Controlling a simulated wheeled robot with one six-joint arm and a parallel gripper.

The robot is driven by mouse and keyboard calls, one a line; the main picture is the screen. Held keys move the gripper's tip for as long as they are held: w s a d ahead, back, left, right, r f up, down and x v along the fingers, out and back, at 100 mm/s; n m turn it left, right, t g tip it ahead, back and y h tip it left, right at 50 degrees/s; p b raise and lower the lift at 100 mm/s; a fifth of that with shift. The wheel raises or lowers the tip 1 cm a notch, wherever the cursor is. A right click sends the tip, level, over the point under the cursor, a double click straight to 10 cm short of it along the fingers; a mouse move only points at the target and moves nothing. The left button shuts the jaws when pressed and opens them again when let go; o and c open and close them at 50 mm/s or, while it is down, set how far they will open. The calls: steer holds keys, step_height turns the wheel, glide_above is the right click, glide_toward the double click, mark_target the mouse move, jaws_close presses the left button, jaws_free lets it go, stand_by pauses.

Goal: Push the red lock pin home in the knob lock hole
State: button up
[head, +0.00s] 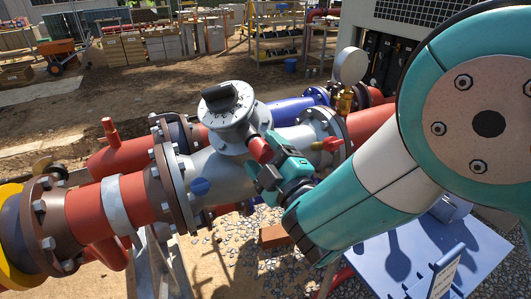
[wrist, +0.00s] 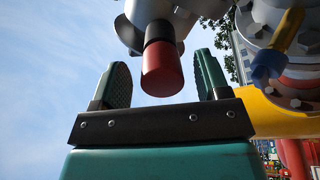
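The red lock pin (wrist: 161,72) has a red cap and a dark collar. Its far end meets grey metal in the wrist view, and it also shows in the head view (head: 260,149). It sticks out from the grey valve body just below the black-topped round knob (head: 228,98). The lock hole is hidden, and I cannot tell how deep the pin sits. My gripper (head: 263,172) is at the pin's outer end. In the wrist view its two dark padded fingers (wrist: 160,82) stand open on either side of the red cap, with a gap on both sides.
A brass-stemmed gauge (head: 350,68) stands behind right. A red-tipped fitting (head: 332,143) is right of the gripper. A flanged red pipe (head: 115,205) runs left. Gravel lies below.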

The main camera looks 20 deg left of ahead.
steer(key=o, duration=0.5)
steer(key=shift+s+d+f+b, duration=0.3)
steer(key=shift+d+f+b, duration=0.1)
steer(key=shift+b, duration=0.75)
steer(key=shift+s+d+f+b, duration=0.1)
steer(key=shift+s+d+b, duration=0.35)
steer(key=shift+b, duration=0.6)
steer(key=b+v, duration=0.3)
steer(key=b, duration=0.1)
steer(key=shift+w+d, duration=0.1)
steer(key=shift+b+v, duration=0.65)
steer(key=shift+v, duration=0.2)
steer(key=shift+r, duration=0.3)
